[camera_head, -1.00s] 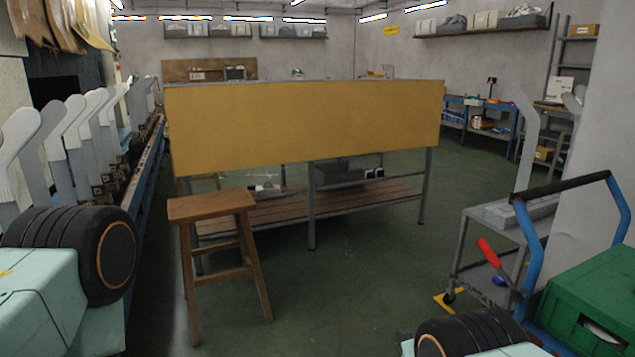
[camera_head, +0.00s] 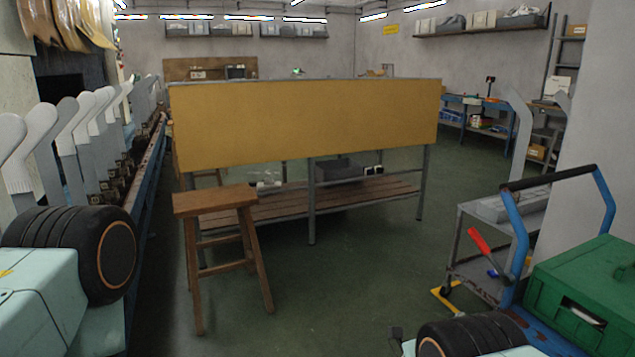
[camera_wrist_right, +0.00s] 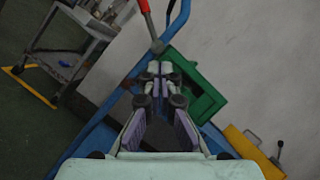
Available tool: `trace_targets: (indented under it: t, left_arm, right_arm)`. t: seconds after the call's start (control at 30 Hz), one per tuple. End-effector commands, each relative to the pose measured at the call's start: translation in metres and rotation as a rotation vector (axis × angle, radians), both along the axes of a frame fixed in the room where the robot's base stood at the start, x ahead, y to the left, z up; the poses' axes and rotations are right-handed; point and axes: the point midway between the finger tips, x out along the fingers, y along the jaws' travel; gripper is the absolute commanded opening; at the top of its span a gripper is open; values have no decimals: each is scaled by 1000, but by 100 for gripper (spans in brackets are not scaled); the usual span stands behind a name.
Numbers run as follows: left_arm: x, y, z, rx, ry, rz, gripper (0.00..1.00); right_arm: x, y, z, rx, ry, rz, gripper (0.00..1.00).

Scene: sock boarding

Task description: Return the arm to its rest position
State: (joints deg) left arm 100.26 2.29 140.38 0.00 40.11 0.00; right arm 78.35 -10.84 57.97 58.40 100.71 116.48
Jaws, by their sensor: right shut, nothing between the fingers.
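My right gripper (camera_wrist_right: 159,82) is seen from behind in the right wrist view, pointing up the picture. Its fingers are together with nothing between them. Behind it are a blue trolley (camera_wrist_right: 110,107) and a green box (camera_wrist_right: 207,98); I cannot tell the distance to them. In the head view no gripper shows, and my left gripper is in neither current view.
In the head view the blue trolley (camera_head: 515,230) carries the green box (camera_head: 600,285) at the right. A wooden stool (camera_head: 215,202) stands before a bench with a yellow panel (camera_head: 305,122). A machine row (camera_head: 145,190) lines the left. Green floor (camera_head: 370,270) is open between.

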Motion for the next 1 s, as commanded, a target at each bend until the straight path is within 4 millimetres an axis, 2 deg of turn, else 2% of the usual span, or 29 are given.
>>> trace_targets:
  t: [0.17, 0.33, 0.47, 0.57, 0.67, 0.77, 0.8, 0.87, 0.9, 0.97, 1.0]
  left_arm:
    - [0, 0, 0, 0, -1, 0, 0]
    - [0, 0, 0, 0, 0, 0, 0]
    - [0, 0, 2, 0, 0, 0, 0]
    - [0, 0, 3, 0, 0, 0, 0]
    - [0, 0, 5, 0, 0, 0, 0]
    - [0, 0, 8, 0, 0, 0, 0]
    - [0, 0, 9, 0, 0, 0, 0]
    - [0, 0, 11, 0, 0, 0, 0]
    - [0, 0, 12, 0, 0, 0, 0]
    - [0, 0, 13, 0, 0, 0, 0]
    - [0, 0, 14, 0, 0, 0, 0]
  right_arm:
    - [3, 8, -31, -110, 293, 32, 0]
    - [-10, 18, -85, -319, 744, 130, 0]
    - [-35, 25, -130, -537, 1113, 253, 0]
    - [-67, 30, -161, -727, 1382, 380, 0]
    - [-110, 34, -188, -934, 1629, 549, 0]
    - [-165, 39, -207, -1157, 1839, 765, 0]
    - [-190, 41, -211, -1246, 1909, 865, 0]
    - [-229, 44, -213, -1372, 1989, 1026, 0]
    - [-255, 46, -212, -1452, 2025, 1136, 0]
    - [-294, 50, -206, -1557, 2057, 1307, 0]
    - [-319, 52, -200, -1617, 2062, 1421, 0]
